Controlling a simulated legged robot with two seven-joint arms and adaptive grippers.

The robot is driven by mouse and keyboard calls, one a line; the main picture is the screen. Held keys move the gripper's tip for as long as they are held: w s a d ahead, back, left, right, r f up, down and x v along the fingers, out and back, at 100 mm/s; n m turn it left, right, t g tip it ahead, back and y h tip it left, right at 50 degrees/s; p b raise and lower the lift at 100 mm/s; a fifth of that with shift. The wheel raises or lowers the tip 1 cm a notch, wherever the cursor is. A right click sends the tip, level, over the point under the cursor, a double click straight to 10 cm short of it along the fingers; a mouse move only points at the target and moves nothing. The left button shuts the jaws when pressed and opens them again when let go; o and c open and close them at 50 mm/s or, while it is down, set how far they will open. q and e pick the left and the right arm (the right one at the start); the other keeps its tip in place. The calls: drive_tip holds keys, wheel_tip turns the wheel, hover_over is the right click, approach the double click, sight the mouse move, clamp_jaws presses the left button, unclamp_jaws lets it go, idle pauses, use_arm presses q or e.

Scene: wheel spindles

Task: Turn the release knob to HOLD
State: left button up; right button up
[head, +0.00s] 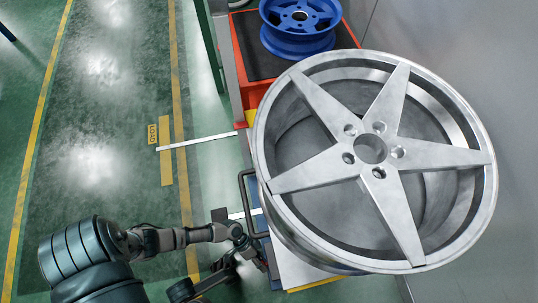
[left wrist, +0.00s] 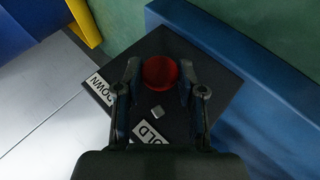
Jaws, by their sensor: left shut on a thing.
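The release knob (left wrist: 161,73) is round and red. It stands on a dark panel (left wrist: 205,62) in the left wrist view. My left gripper (left wrist: 159,68) is shut on it, with one finger on each side. A white label reading DOWN (left wrist: 101,88) is left of the knob. A second label (left wrist: 151,133), partly hidden by my gripper, shows "OLD". A small light grey block (left wrist: 157,112) lies between the knob and that label. In the head view my left gripper (head: 246,243) is low, left of the big wheel. The knob cannot be made out there. My right gripper is not in view.
A large silver five-spoke wheel (head: 428,157) fills the right of the head view. A blue wheel (head: 297,40) sits on a black-topped red stand (head: 241,43) behind it. A dark bar handle (head: 244,200) is close to my gripper. The green floor at left is clear.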

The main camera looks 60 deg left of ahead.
use_arm(q)
drive_tip(key=shift+a+f+h, duration=0.2)
drive_tip(key=shift+a+h, duration=0.05)
drive_tip(key=shift+h, duration=0.55)
drive_tip(key=o, duration=1)
drive_tip(key=shift+c, duration=0.2)
drive_tip(key=shift+o, duration=0.8)
